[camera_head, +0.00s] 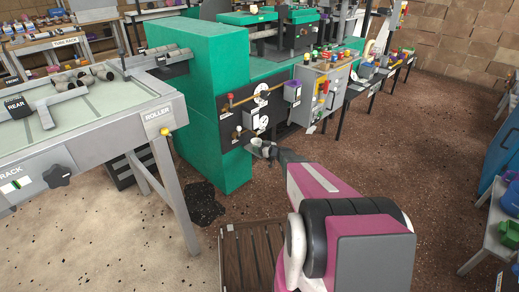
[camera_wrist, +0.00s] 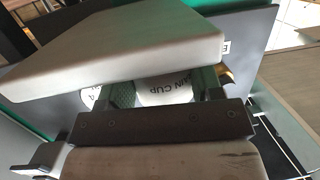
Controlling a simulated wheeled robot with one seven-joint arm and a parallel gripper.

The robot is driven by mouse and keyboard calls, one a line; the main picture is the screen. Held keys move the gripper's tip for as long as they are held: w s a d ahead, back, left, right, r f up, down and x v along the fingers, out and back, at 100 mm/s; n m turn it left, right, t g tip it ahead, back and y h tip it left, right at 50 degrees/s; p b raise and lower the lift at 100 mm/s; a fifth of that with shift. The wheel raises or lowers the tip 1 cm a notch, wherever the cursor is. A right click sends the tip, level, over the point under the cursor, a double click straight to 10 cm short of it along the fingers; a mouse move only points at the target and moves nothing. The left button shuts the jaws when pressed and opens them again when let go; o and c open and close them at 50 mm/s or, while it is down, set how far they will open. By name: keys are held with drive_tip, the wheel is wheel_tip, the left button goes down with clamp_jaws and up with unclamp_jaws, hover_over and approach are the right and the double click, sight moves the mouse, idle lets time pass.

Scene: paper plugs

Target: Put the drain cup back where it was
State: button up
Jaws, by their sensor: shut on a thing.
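The drain cup (camera_wrist: 166,90) shows in the wrist view as a white surface with upside-down lettering, of which "IN CUP" is readable. My gripper (camera_wrist: 165,84) is shut on it, with a finger on each side. A broad pale slab in front hides much of the cup. In the head view my gripper (camera_head: 262,149) is at the low front of the green machine (camera_head: 213,110), close to its dark panel (camera_head: 237,127). The cup is too small there to tell its exact outline. I cannot tell whether it touches the panel.
A grey roller table (camera_head: 150,115) stands at the left. A dark patch (camera_head: 204,204) lies on the floor beside the machine. A slatted wooden platform (camera_head: 247,255) is below my arm. A grey control box (camera_head: 325,90) is right of the panel. Open floor lies to the right.

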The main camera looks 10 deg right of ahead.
drive_tip(key=shift+f, duration=0.35)
drive_tip(key=o, duration=0.9)
